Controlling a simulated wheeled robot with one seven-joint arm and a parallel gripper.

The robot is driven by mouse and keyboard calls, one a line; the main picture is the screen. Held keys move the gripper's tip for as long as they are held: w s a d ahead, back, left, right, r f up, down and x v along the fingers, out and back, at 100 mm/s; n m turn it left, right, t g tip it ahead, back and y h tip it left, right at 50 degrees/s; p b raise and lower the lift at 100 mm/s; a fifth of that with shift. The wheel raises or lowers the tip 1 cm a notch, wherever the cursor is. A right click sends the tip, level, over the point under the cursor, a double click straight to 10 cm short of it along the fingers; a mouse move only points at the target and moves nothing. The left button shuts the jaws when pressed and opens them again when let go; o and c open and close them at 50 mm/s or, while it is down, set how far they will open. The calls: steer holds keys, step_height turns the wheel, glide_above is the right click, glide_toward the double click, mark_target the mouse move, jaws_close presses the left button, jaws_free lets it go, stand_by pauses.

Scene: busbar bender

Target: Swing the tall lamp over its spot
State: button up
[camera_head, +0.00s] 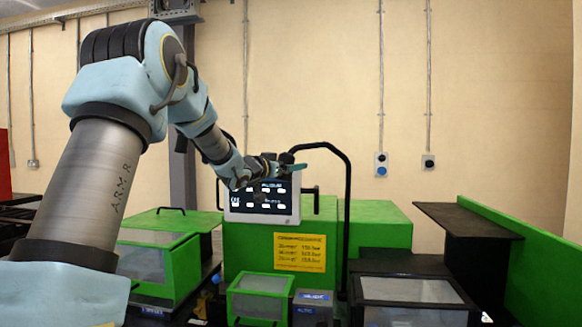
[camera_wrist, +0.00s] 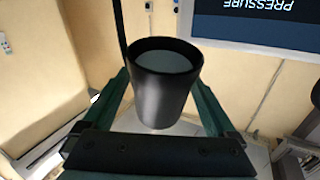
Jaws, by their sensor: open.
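The tall lamp (camera_head: 347,200) is a thin black pole that rises beside the green machine and arches over to the left at its top. Its small dark head (camera_head: 287,158) hangs above the control screen, partly mixed with my gripper (camera_head: 290,167) there. In the wrist view the lamp head (camera_wrist: 164,98) is a black cylinder with a grey round face, and it stands between the two green fingers of my open gripper (camera_wrist: 162,82). Whether the fingers touch it I cannot tell. The spot under the lamp is not clearly seen.
The control screen (camera_head: 262,197) stands close below my gripper, and part of a screen (camera_wrist: 262,25) shows in the wrist view. A green machine body (camera_head: 240,245) carries a yellow label (camera_head: 300,252). A dark shelf (camera_head: 468,219) juts out at right. The air above the machine is open.

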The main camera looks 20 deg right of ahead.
steer(key=b+v, duration=0.3)
steer(key=v, duration=0.6)
steer(key=shift+s+a, duration=0.25)
steer(key=shift+a, duration=0.1)
